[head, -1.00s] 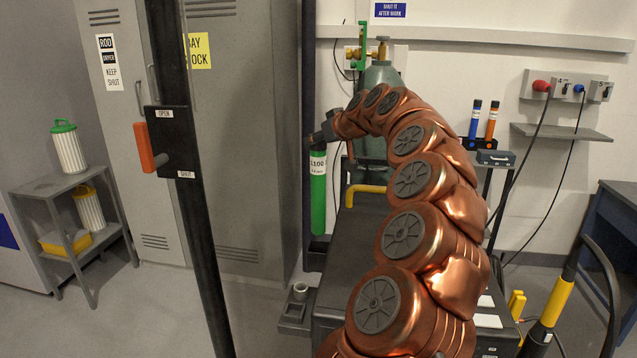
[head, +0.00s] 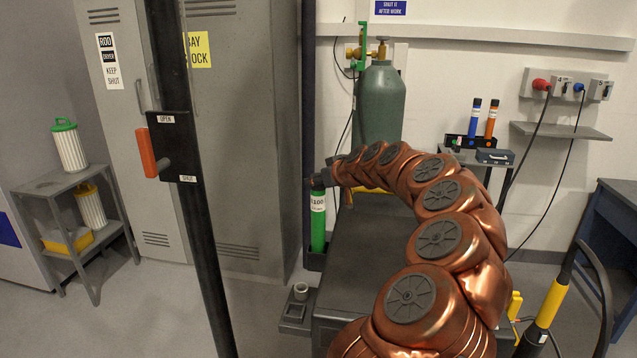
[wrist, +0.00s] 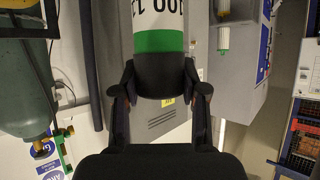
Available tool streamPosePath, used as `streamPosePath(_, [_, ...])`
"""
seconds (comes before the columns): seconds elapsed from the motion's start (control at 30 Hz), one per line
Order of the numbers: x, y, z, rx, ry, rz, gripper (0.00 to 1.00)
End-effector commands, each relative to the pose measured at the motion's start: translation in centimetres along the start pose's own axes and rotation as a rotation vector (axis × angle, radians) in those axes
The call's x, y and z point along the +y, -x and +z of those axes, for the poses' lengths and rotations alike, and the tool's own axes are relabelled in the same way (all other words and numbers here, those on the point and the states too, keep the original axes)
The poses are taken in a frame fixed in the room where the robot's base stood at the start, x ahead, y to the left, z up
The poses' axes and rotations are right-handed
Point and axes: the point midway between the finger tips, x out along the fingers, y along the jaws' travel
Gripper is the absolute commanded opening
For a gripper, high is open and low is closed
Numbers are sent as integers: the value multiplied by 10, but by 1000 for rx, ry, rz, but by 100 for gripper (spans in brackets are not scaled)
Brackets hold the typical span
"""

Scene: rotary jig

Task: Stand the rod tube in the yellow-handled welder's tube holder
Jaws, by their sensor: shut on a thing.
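The rod tube (head: 318,228) is green with a white label and a black cap. It stands upright at the left side of the dark welder (head: 350,245), whose yellow handle (head: 372,190) is mostly hidden behind my arm. My gripper (head: 321,180) is shut on the tube's black cap. In the wrist view the cap (wrist: 163,78) sits between both fingers, with the green band and label beyond. The tube's lower end meets the dark tube holder (head: 314,264) on the welder's side; how deep it sits inside I cannot tell.
A small tray with a cup (head: 299,291) juts from the welder's front left. A dark post with an orange lever (head: 146,152) stands at left. A green gas cylinder (head: 382,105) stands behind. Blue (head: 474,117) and orange (head: 491,119) tubes stand in a rack at back right.

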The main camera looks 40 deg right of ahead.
Motion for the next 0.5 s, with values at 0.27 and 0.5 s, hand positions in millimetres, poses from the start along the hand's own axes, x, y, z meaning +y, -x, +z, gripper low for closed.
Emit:
streamPosePath(0.27, [0, -5, 10, 3, -1, 2, 0])
streamPosePath(0.5, [0, -7, 13, 3, -1, 1, 0])
